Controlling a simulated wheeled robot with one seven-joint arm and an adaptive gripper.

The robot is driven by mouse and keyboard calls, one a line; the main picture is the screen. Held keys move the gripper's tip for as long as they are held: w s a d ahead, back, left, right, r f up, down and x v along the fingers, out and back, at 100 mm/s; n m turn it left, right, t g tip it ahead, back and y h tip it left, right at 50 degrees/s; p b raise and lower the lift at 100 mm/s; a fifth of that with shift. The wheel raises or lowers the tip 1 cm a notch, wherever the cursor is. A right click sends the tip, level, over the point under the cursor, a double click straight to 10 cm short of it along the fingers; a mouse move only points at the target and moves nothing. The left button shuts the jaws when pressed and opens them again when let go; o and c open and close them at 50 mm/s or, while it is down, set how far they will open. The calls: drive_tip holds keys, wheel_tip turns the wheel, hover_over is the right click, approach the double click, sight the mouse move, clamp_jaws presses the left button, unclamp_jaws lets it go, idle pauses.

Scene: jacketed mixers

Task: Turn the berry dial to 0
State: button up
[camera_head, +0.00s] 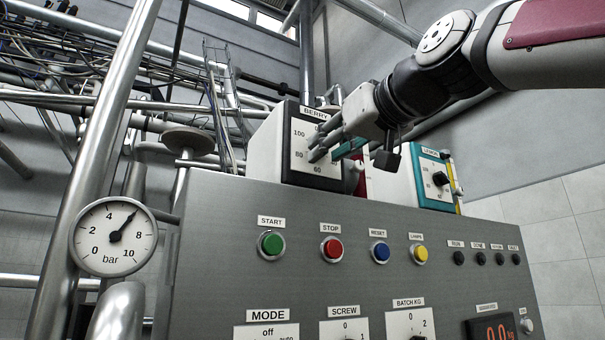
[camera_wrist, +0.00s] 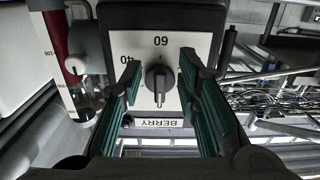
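The berry dial is a white-faced box (camera_head: 318,169) on top of the grey panel, labelled BERRY, with 100, 80 and 60 showing in the head view. The wrist view shows its face upside down, with a dark round knob (camera_wrist: 158,80), 60 above it and 40 to the left. A pale line on the knob points down, toward the BERRY label. My gripper (camera_head: 328,148) is in front of the face and hides the knob in the head view. In the wrist view its teal fingers (camera_wrist: 160,66) are apart, one each side of the knob, with visible gaps.
A second, teal-edged dial box (camera_head: 435,180) stands to the right. Below, the grey panel (camera_head: 230,215) carries coloured buttons, a MODE selector (camera_head: 267,333) and other dials. A bar gauge (camera_head: 112,237) and pipes are at the left. A dark red tube (camera_wrist: 62,50) shows beside the box.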

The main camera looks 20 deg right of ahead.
drive_tip(key=s+d, duration=0.2)
drive_tip(key=s, duration=0.8)
drive_tip(key=shift+s, duration=0.25)
drive_tip(key=shift+f, duration=0.1)
wheel_tip(320, 180, down, 26)
drive_tip(key=a+m+g+h+p, duration=0.1)
drive_tip(key=a+g+h+p, duration=0.2)
drive_tip(key=g, duration=0.4)
drive_tip(key=s+f+g+p, duration=0.1)
drive_tip(key=s+f+g, duration=0.1)
drive_tip(key=s+f, duration=0.2)
drive_tip(key=s+f+m+g+p, duration=0.1)
drive_tip(key=s+f+g, duration=0.1)
drive_tip(key=f, duration=0.9)
drive_tip(key=s+d+f+g+p, duration=0.1)
drive_tip(key=s+f+g+p, duration=0.1)
drive_tip(key=s+f, duration=0.3)
wheel_tip(320, 180, down, 2)
drive_tip(key=shift+s+f, duration=0.15)
drive_tip(key=shift+s, duration=0.15)
drive_tip(key=shift+d, duration=0.1)
